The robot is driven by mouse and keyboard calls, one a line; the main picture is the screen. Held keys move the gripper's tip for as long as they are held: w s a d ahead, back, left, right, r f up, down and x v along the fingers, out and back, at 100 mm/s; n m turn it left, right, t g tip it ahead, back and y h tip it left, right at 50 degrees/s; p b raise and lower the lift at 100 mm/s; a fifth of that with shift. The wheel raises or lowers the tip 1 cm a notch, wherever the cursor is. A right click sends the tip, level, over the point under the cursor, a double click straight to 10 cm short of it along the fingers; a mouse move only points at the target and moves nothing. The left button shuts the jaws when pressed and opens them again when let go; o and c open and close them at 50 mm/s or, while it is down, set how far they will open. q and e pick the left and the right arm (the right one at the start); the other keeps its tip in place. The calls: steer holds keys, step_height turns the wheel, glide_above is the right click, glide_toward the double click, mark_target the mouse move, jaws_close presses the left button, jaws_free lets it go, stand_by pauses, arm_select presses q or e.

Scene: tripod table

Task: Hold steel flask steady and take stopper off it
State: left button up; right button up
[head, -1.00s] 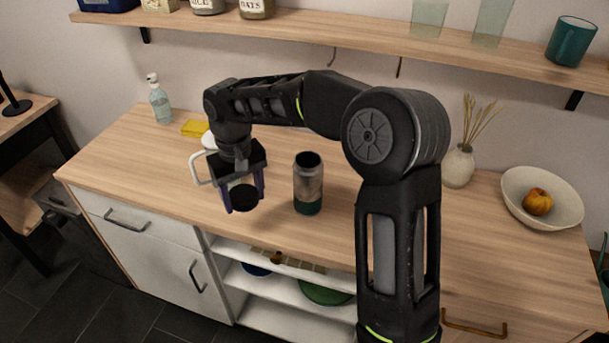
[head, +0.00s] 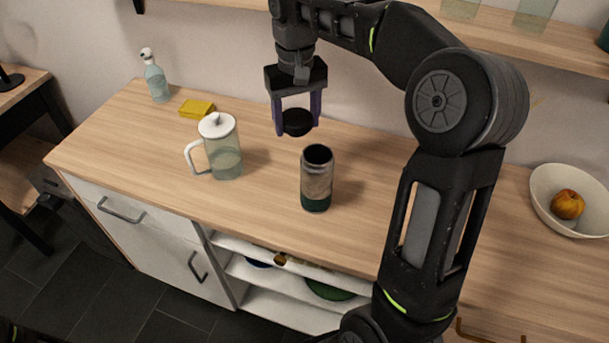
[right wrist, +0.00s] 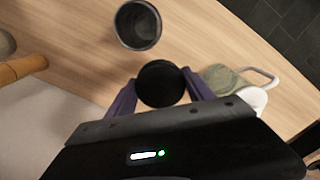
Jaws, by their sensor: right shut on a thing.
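The steel flask (head: 317,182) stands upright on the wooden counter, its mouth open and dark, with a dark green base. In the right wrist view the open flask (right wrist: 138,26) is seen from above. My right gripper (head: 297,126) is shut on the black stopper (head: 297,116), holding it in the air above and behind the flask, apart from it. The stopper also shows between the fingers in the right wrist view (right wrist: 160,84). My left gripper is not in view, and nothing grips the flask.
A glass pitcher with a white lid (head: 222,152) stands left of the flask. A yellow sponge (head: 196,108) and a soap bottle (head: 156,78) are at the back left. A bowl (head: 578,216) with a fruit (head: 568,204) is at the right. The counter (head: 260,205) around the flask is clear.

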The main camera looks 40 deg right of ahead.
steer(key=b, duration=0.4)
glide_above(298, 182)
step_height(298, 182, down, 5)
step_height(298, 182, down, 6)
steer(key=shift+d+f+p, duration=0.1)
steer(key=shift+f+p, duration=0.15)
steer(key=shift+p, duration=0.05)
steer(key=shift+w+f, duration=0.1)
steer(key=shift+f, duration=0.3)
step_height(298, 182, down, 5)
steer(key=shift+r, duration=0.2)
